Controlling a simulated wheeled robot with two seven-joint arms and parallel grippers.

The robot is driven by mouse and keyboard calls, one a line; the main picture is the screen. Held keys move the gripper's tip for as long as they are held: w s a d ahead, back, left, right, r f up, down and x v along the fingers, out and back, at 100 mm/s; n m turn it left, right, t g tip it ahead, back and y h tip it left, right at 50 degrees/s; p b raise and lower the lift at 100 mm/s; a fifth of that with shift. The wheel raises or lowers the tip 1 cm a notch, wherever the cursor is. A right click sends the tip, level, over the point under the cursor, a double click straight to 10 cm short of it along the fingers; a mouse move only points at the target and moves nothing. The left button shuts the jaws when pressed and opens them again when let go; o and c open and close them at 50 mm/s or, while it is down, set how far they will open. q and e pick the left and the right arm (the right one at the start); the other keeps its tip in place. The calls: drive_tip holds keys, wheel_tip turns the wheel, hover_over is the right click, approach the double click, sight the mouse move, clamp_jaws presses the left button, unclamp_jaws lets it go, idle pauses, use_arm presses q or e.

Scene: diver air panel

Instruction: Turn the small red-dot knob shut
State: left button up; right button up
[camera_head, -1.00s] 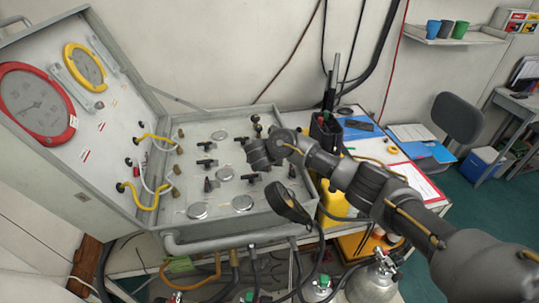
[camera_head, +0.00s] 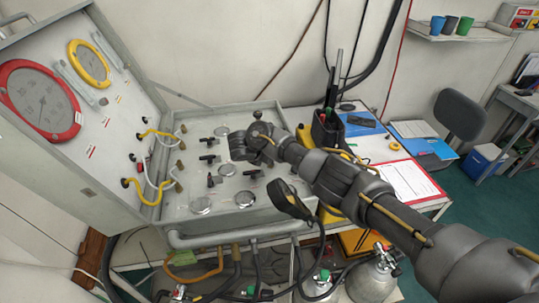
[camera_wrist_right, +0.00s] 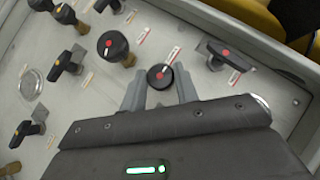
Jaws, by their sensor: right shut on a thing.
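The small round black knob (camera_wrist_right: 160,76) with a red dot and a white line sits between my right gripper's two fingers in the right wrist view. My right gripper (camera_wrist_right: 160,86) is shut on it, one finger on each side. In the head view my right gripper (camera_head: 241,149) reaches down over the valve panel (camera_head: 227,222), and its wrist hides the knob there. A larger round red-dot knob (camera_wrist_right: 112,45) stands to the left in the wrist view. A red-dot lever handle (camera_wrist_right: 225,55) stands to the right. My left gripper is out of view.
Several yellow-marked handles (camera_wrist_right: 64,62) stand at the left in the wrist view. The raised lid with a red-rimmed gauge (camera_head: 41,100) is at left in the head view. A black holder (camera_head: 326,131) stands right of the panel. Hoses and cylinders (camera_head: 372,281) are below.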

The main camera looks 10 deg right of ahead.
drive_tip(key=o, duration=1)
drive_tip(key=shift+c, duration=0.2)
drive_tip(key=p+v, duration=0.2)
drive_tip(key=v, duration=0.1)
drive_tip(key=shift+w+r, duration=0.1)
drive_tip(key=shift+w, duration=0.05)
drive_tip(key=v, duration=0.7)
drive_tip(key=shift+s+a, duration=0.25)
drive_tip(key=shift+s, duration=0.1)
drive_tip(key=shift+r, duration=0.15)
